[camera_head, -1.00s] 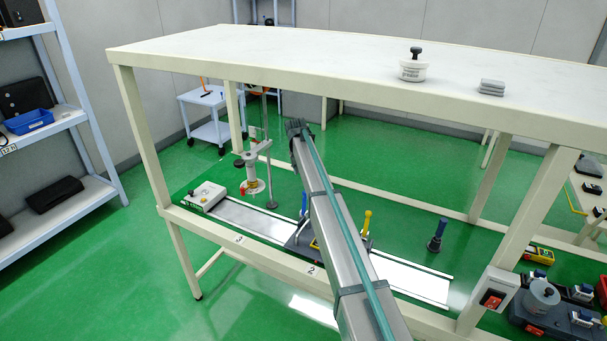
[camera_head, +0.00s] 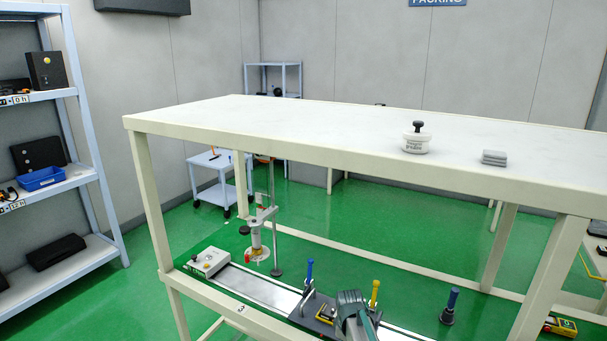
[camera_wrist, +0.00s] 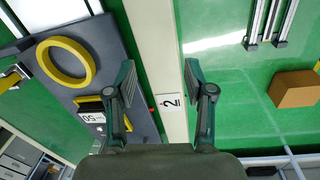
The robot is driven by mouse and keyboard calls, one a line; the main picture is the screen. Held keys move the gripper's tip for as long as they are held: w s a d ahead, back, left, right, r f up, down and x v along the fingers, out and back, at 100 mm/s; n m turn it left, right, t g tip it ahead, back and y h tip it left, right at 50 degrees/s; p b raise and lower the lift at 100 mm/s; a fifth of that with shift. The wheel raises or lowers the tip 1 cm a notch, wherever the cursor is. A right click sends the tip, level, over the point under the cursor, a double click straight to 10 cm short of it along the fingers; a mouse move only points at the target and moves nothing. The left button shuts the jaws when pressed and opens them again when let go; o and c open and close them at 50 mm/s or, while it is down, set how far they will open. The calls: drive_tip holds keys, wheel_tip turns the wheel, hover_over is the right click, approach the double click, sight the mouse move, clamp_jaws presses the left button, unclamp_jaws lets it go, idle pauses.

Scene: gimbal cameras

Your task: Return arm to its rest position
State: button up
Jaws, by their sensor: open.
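My gripper (camera_wrist: 160,80) is open and empty in the wrist view, its two fingers apart. Between and beyond them is the cream frame beam (camera_wrist: 158,45) with a "2" label (camera_wrist: 170,101). In the head view only a small grey-green part of my arm (camera_head: 352,315) shows at the bottom edge, in front of the lower shelf; the fingers cannot be made out there.
Below are a stand (camera_head: 276,225), a white box (camera_head: 209,262) and a blue-topped post (camera_head: 449,307). The wrist view shows a yellow ring (camera_wrist: 42,59) and brown box (camera_wrist: 293,89).

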drive_tip(key=s+d+f+m, duration=0.1)
drive_tip(key=s+m, duration=0.4)
drive_tip(key=s, duration=0.4)
drive_tip(key=s+d+f+m, duration=0.2)
drive_tip(key=s+m, duration=0.3)
drive_tip(key=s, duration=0.5)
drive_tip(key=s+f+g+b, duration=0.7)
drive_tip(key=s+f+b, duration=0.2)
drive_tip(key=s+f, duration=1.9)
drive_tip(key=shift+s+g+y+b, duration=0.3)
drive_tip(key=shift+s, duration=0.25)
